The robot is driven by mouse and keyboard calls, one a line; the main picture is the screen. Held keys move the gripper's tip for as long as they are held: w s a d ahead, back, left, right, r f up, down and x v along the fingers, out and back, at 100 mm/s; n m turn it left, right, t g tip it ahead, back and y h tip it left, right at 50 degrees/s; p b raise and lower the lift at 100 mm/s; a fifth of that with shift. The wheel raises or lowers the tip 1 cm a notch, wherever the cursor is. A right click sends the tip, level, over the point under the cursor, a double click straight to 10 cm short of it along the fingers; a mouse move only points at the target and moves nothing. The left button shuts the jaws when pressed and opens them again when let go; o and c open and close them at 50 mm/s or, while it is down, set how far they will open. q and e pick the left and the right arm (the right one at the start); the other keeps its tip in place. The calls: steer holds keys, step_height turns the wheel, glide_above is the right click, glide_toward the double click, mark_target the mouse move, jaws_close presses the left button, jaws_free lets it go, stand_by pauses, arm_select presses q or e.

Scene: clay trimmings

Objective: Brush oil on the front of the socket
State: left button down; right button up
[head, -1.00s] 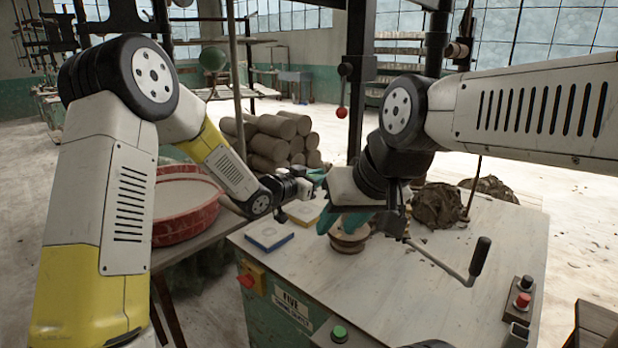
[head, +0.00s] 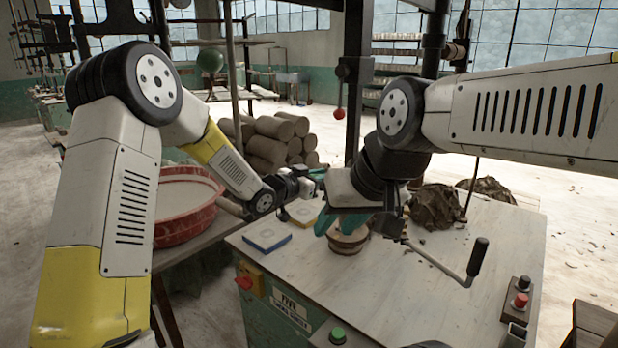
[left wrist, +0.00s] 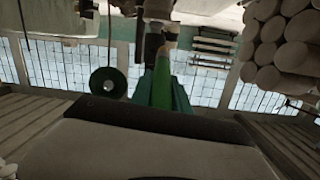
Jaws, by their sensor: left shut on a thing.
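My right gripper (head: 340,224) points down over the table, its green fingers apart, at a small round brownish bowl-like thing (head: 348,244). Whether they touch its rim I cannot tell. My left gripper (head: 318,175) is partly hidden behind the right one in the head view. In the left wrist view its dark green fingers close on a brighter green, handle-like thing (left wrist: 162,82), probably the brush. Its far end is dark and unclear, and no bristles can be made out. I cannot single out the socket or its front; my right wrist covers much of that area.
The pale worktable (head: 400,290) carries a blue-edged block (head: 267,236), a crank handle (head: 472,262), a button box (head: 520,298) and dark lumpy bundles (head: 436,206). A red basin (head: 186,222) stands left. Clay rolls (head: 275,140) are stacked behind. The table's front middle is clear.

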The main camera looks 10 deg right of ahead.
arm_select(q)
steer(key=shift+w+d, duration=0.2)
steer(key=shift+d, duration=0.05)
steer(key=shift+s, duration=0.1)
steer(key=shift+r, duration=0.6)
steer(key=shift+w, duration=0.2)
stand_by(2.2)
steer(key=shift+r, duration=0.1)
